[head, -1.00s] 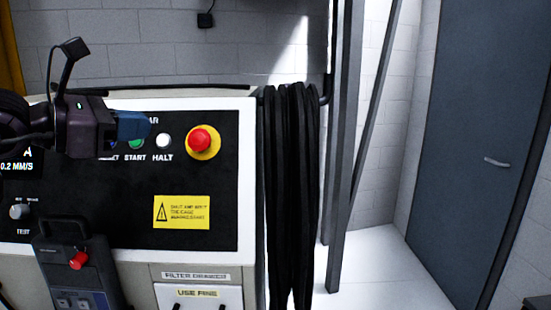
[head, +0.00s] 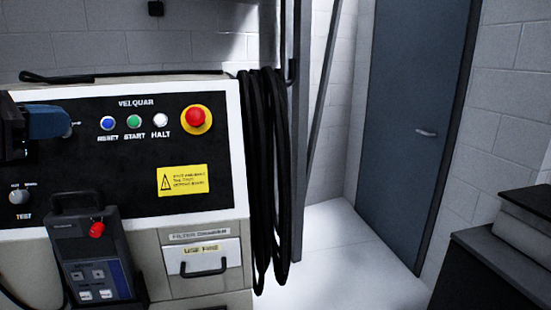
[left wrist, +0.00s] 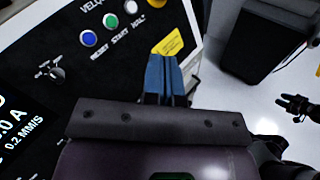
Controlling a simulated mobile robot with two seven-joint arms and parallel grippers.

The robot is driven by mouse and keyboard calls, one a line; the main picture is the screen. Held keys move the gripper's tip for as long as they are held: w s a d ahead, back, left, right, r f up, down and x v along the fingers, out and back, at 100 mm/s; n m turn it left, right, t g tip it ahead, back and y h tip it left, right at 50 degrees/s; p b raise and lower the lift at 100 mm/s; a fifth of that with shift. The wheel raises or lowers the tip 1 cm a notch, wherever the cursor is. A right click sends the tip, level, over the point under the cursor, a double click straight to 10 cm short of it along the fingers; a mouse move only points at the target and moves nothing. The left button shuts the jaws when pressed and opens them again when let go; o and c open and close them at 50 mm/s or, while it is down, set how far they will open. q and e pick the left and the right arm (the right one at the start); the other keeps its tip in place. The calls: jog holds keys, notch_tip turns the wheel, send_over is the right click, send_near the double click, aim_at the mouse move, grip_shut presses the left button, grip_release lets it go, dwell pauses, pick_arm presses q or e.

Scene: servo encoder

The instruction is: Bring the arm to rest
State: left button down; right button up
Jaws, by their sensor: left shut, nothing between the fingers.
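My left gripper (head: 50,122) comes in at the left edge of the head view, in front of the machine's black control panel (head: 125,185). Its blue fingers are shut and empty, pointing right, left of the blue RESET button (head: 108,123). In the left wrist view the fingers (left wrist: 165,75) lie together, over the lower part of the panel near the yellow warning label (left wrist: 170,43). I cannot tell how far the fingertips are from the panel. The gripper hides part of the panel's left side.
A green START button (head: 134,122), a white HALT button (head: 160,119) and a red stop button (head: 195,118) are on the panel. A pendant (head: 93,262) hangs in front. Black cables (head: 268,170) hang at the machine's right. White floor (head: 345,255) lies beyond; a dark cabinet (head: 495,262) stands right.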

pick_arm(q)
jog(key=s+d+f+n+h, duration=0.1)
jog(key=d+f+n+h, duration=0.1)
jog(key=d+f+h, duration=0.3)
jog(key=s+a+f+m+t+y, duration=0.25)
jog(key=a+f+m+y, duration=0.35)
jog(key=f+m+y, duration=0.8)
jog(key=s+a+f+m+t+y, duration=0.1)
jog(key=s+a+f+m+y, duration=0.2)
jog(key=a+f+m+y, duration=1.15)
jog(key=s+d+f+m+g+h, duration=0.2)
jog(key=s+d+f+g+h, duration=0.55)
jog(key=d+h, duration=0.2)
jog(key=s+d+f+n+g+h, duration=0.3)
jog(key=s+d+f+g+h, duration=0.3)
jog(key=s+d+f, duration=0.5)
jog(key=w+f+m+t, duration=0.1)
jog(key=w+f+t, duration=0.5)
jog(key=f, duration=0.3)
jog(key=shift+w+a+t+y, duration=0.3)
jog(key=shift+w+a+t, duration=0.1)
jog(key=shift+t, duration=0.4)
pick_arm(e)
jog(key=shift+s+d+f, duration=0.2)
jog(key=shift+s+f, duration=0.45)
jog(key=shift+f, duration=0.2)
